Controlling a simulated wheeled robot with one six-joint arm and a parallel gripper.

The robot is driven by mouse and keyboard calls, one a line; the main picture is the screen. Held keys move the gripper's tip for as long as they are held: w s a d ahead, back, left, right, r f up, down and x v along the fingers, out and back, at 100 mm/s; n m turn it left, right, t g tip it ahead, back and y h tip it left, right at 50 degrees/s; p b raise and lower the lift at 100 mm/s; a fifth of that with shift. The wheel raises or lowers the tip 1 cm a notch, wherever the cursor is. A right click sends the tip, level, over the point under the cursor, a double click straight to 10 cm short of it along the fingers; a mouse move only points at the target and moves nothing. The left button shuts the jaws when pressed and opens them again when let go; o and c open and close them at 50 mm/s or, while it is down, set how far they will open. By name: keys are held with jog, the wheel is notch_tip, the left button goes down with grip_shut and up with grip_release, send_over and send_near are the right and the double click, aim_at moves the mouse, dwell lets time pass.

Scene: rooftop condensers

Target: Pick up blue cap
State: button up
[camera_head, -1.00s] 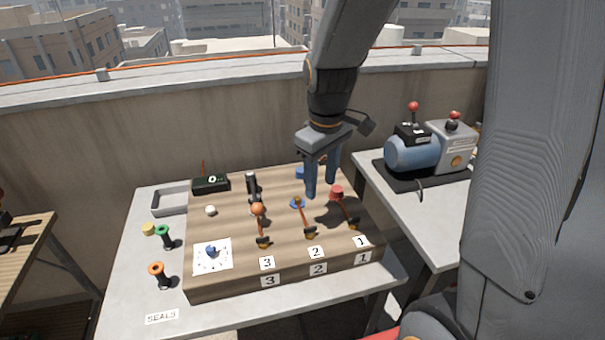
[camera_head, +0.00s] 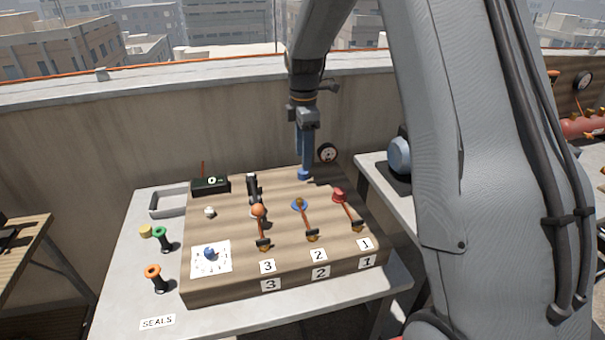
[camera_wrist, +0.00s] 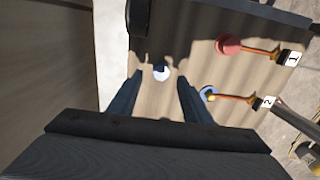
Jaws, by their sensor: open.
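The blue cap (camera_head: 304,175) is on the back part of the wooden panel, directly below my gripper in the head view. In the wrist view the cap (camera_wrist: 161,72) shows as a dark blue piece on a pale round base, in the gap between the two fingers. My gripper (camera_head: 304,167) points down with its fingers at or just above the cap. In the wrist view my gripper (camera_wrist: 160,80) is open, a finger on each side of the cap with space between. Whether either finger touches it cannot be told.
Levers with a red disc (camera_head: 339,195), a blue disc (camera_head: 299,204) and an orange knob (camera_head: 258,211) stand in front. A black gauge (camera_head: 327,153) is close on the right. A black upright handle (camera_head: 252,185) stands left. A black box (camera_head: 211,185) sits farther left.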

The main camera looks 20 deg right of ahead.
aim_at(303, 171)
jog(key=f+p, duration=0.1)
jog(key=f, duration=0.4)
jog(key=shift+s+a+p, duration=0.1)
jog(key=shift+s+p, duration=0.1)
jog(key=shift+p, duration=0.15)
jog(key=c, duration=1)
